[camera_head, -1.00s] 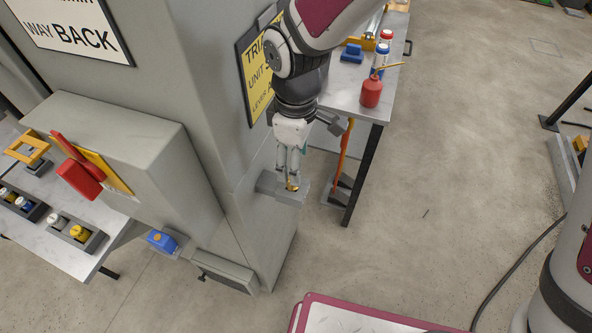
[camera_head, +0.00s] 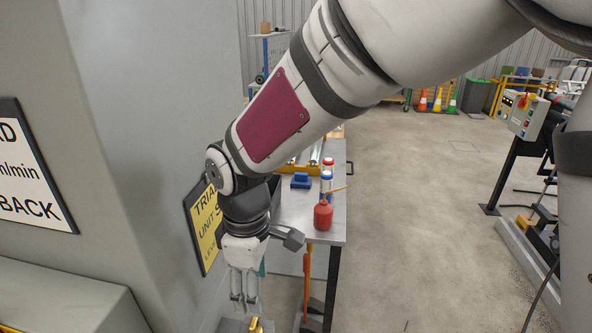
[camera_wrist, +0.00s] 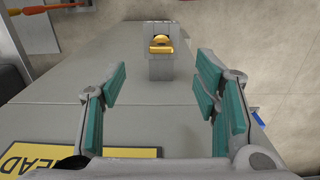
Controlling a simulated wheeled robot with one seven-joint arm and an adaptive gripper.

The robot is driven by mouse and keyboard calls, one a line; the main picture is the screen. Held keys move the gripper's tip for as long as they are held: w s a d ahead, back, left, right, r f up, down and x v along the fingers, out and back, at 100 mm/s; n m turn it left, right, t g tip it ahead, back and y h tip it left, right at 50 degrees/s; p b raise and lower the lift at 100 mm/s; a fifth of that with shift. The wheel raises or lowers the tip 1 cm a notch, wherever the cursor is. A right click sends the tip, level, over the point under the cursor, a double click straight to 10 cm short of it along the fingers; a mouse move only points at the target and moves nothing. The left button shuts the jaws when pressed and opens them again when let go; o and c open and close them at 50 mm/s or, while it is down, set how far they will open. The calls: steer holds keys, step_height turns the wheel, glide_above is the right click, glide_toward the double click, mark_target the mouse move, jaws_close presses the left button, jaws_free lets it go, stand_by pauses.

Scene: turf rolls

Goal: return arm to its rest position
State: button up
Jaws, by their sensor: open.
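My gripper (camera_head: 245,303) hangs fingers down at the end of my arm, beside the grey machine wall, in the lower middle of the head view. In the wrist view my gripper (camera_wrist: 160,108) shows two teal-padded fingers spread wide with nothing between them. A gold part (camera_head: 255,326) on a grey bracket sits just below the fingertips at the bottom edge of the head view. In the wrist view the gold part (camera_wrist: 161,46) lies beyond the fingertips, apart from them. The bracket's lower part is cut off in the head view.
A bench (camera_head: 328,222) stands right of my gripper, with a red oil can (camera_head: 323,214), bottles and a blue block (camera_head: 300,180). A yellow sign (camera_head: 205,225) is on the machine wall close behind my wrist. Open floor (camera_head: 410,200) lies to the right.

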steer(key=d+r+m+t, duration=0.1)
steer(key=d+r+m, duration=0.3)
steer(key=d+r, duration=0.3)
steer(key=d+r+m+t, duration=0.2)
steer(key=d+r+m, duration=0.25)
steer(key=d, duration=0.55)
steer(key=s+d+r+m+t, duration=0.2)
steer(key=s+d+r+m, duration=0.2)
steer(key=s+d+m, duration=0.4)
steer(key=s+d, duration=0.1)
steer(key=d, duration=0.3)
steer(key=shift+s+d+r+t, duration=0.2)
steer(key=shift+s+d+t, duration=0.05)
steer(key=shift+s+t, duration=0.05)
steer(key=shift+m, duration=0.25)
